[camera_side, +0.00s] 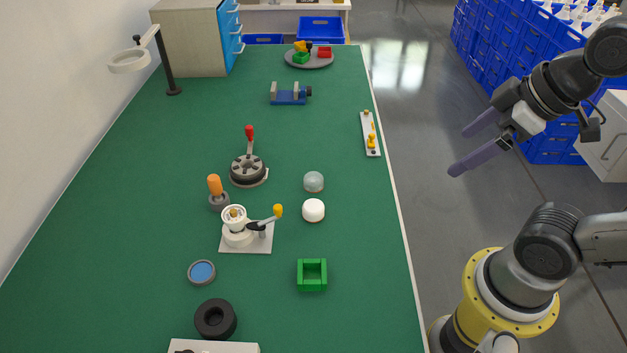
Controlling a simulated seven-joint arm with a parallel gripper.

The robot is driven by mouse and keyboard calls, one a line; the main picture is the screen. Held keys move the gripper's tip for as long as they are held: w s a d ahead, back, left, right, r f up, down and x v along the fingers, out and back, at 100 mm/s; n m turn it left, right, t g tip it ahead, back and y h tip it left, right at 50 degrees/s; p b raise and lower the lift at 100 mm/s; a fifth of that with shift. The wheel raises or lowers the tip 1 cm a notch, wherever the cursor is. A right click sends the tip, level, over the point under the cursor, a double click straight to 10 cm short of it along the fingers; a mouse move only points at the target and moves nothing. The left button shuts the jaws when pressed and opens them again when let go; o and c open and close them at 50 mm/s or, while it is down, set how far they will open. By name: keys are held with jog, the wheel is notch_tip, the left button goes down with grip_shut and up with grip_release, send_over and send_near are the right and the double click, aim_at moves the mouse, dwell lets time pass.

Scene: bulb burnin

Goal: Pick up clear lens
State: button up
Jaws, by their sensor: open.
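The clear lens (314,181) is a small, see-through grey dome standing on the green table right of the middle. A white dome (313,210) stands just in front of it, apart from it. My gripper (459,151) is open and empty, with two purple-grey fingers pointing left. It is raised at the right, beyond the table's right edge in the picture, well apart from the clear lens.
A fixture with a yellow-tipped lever (262,223) stands left of the white dome. A green square holder (312,288) is in front. A black ring (215,319), blue-centred dish (201,272) and red-handled round fixture (247,172) stand left. A strip (370,146) lies by the right edge.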

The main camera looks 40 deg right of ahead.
jog(key=w+r+n, duration=0.4)
jog(key=n, duration=0.1)
jog(key=n+g+y, duration=0.2)
jog(key=n+g, duration=0.4)
jog(key=n, duration=0.4)
send_over(314, 177)
jog(key=f, duration=2.4)
jog(key=shift+w+d, duration=0.1)
jog(key=shift+d, duration=0.2)
jog(key=shift+a+f, duration=0.2)
jog(key=shift+f, duration=3.05)
jog(key=c, duration=1.4)
jog(key=shift+r, duration=0.15)
